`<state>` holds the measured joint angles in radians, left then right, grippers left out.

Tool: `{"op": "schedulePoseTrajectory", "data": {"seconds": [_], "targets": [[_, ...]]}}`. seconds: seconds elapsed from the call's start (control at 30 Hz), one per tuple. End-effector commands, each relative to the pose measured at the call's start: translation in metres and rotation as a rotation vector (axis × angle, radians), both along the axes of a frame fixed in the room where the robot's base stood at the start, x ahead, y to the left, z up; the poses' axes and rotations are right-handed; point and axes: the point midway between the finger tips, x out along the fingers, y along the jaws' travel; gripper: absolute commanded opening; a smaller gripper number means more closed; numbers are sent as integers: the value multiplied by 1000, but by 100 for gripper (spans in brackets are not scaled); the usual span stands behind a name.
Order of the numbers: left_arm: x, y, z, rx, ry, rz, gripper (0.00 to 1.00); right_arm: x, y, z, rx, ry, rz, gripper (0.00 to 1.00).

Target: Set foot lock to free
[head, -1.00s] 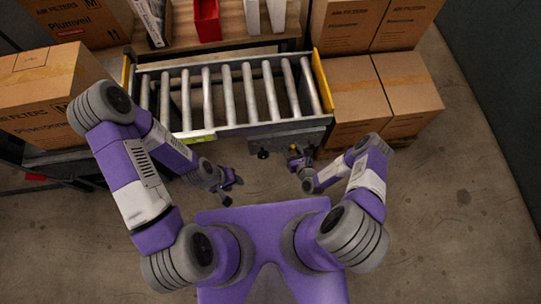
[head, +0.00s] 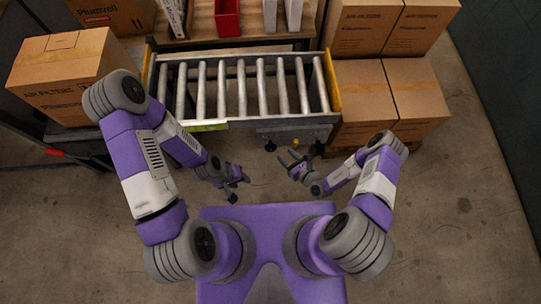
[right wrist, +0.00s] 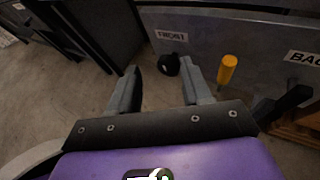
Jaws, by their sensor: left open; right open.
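The roller conveyor cart (head: 236,123) stands in front of me in the head view. A yellow cylinder (head: 296,143) and a round black part (head: 270,146) show at its near right edge. I cannot tell which part is the foot lock. My right gripper (head: 289,160) is open and empty just short of the panel. My left gripper (head: 239,187) is open over the floor.
Stacked cartons (head: 372,95) stand against the cart's right end. A carton (head: 65,80) sits at the left, above a dark frame with a red part (head: 54,152). A wooden shelf with a red bin (head: 228,18) is behind the cart. Floor at the right is clear.

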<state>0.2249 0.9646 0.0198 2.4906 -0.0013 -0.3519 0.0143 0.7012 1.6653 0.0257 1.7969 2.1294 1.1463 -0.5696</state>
Motion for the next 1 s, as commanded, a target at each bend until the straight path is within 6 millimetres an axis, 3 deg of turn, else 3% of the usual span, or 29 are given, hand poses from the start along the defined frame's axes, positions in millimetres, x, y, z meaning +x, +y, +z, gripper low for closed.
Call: {"op": "schedulePoseTrajectory", "data": {"seconds": [0.5,0.8,1.0], "targets": [[0,0,12,0,0,0,43,-61,63,56,16,28,526,48],[0,0,18,0,0,0,43,-104,75,78,-40,35,808,48],[0,0,19,0,0,0,43,-117,76,83,-67,34,892,48]]}}
